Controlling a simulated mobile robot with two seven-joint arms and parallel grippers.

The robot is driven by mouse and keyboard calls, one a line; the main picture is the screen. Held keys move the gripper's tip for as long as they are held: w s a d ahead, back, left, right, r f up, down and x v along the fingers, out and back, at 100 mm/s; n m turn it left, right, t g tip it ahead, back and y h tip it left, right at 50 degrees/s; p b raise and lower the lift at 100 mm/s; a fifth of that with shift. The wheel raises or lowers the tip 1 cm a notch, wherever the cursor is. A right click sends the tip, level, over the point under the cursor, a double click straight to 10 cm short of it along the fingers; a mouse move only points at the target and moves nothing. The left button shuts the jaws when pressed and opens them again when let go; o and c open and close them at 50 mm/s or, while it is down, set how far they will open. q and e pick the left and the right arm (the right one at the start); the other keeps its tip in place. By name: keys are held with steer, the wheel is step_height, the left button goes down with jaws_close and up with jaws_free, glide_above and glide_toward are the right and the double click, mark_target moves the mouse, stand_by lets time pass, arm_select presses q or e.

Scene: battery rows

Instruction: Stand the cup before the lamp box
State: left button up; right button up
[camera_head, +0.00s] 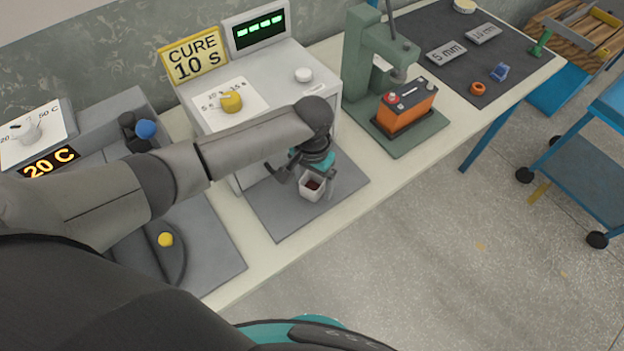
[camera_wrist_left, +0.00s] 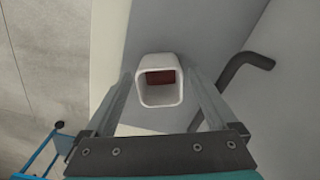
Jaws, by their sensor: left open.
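The white, square-mouthed cup (camera_head: 312,187) with dark red contents stands upright on a grey mat in front of the light grey box with the CURE 10 S sign, which looks like the lamp box (camera_head: 240,108). My left gripper (camera_head: 316,170) is open just over the cup. In the left wrist view the cup (camera_wrist_left: 143,98) lies between the two fingers (camera_wrist_left: 160,100), with a visible gap on each side. The box's front is partly hidden by my left arm. My right gripper is not in view.
A dark bent handle (camera_wrist_left: 247,65) is close to the gripper on the right in the wrist view. A green press (camera_head: 362,60) with an orange battery (camera_head: 406,108) stands to the right. The grey mat (camera_head: 280,222) is bare left of the cup, and the table edge is close.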

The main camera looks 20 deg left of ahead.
arm_select(q)
step_height(320, 180, up, 12)
steer(key=p, duration=0.2)
steer(key=shift+r+p, duration=0.2)
steer(key=shift+p, duration=0.2)
stand_by(0.4)
